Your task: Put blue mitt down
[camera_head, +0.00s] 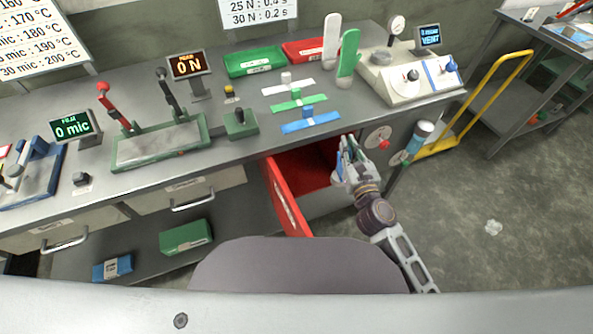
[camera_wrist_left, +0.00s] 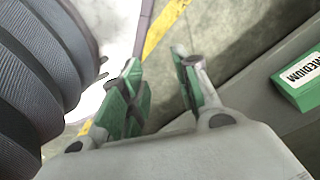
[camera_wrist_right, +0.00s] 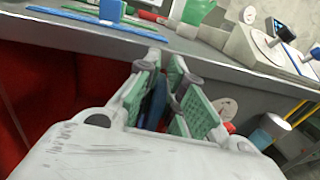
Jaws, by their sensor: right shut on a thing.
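My right gripper (camera_head: 346,150) is over the right side of the open red drawer (camera_head: 288,200), near the bench front edge. It is shut on the blue mitt (camera_wrist_right: 153,104), a narrow dark blue strip between the pads in the right wrist view. The fingers hide most of it. A blue mark (camera_head: 310,121) with a small blue block lies on the bench top behind the gripper. A white mitt (camera_head: 331,38) and a green mitt (camera_head: 348,55) stand upright farther back. My left gripper (camera_wrist_left: 160,67) shows in the left wrist view, open and empty, near a green MEDIUM box (camera_wrist_left: 300,78).
White (camera_head: 288,86) and green (camera_head: 296,100) marks lie behind the blue one. Green (camera_head: 254,62) and red (camera_head: 303,50) trays stand at the back. A sealing machine (camera_head: 412,82) is at the right. A lever press (camera_head: 160,143) is at the left.

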